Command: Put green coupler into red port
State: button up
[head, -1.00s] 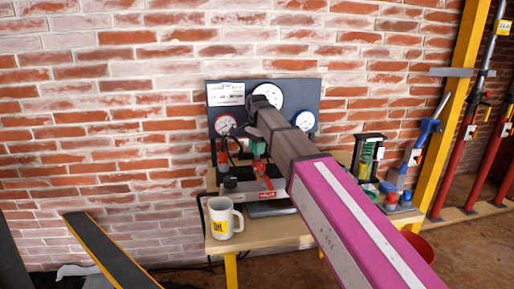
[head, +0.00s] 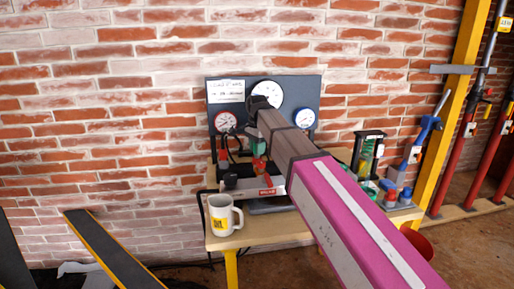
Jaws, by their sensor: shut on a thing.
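The green coupler (head: 258,148) is small in the head view, at the front of the dark gauge panel. My gripper (head: 256,138) comes in from the lower right and is shut on it. The wrist and the arm hide much of the fingers. A red fitting (head: 259,163), which looks like the red port, is right below the coupler on the bench unit. The coupler appears upright and at or just above it. I cannot tell whether they touch.
A gauge panel (head: 289,96) stands behind against the brick wall. A white mug (head: 221,222) is on the bench's (head: 262,232) front left. A green-and-black device (head: 368,156) and a blue-handled tool (head: 424,132) stand at right.

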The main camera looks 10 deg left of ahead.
jog(key=shift+f, duration=0.8)
dwell(0.9)
jog(key=o, duration=1.5)
jog(key=shift+r, duration=4.05)
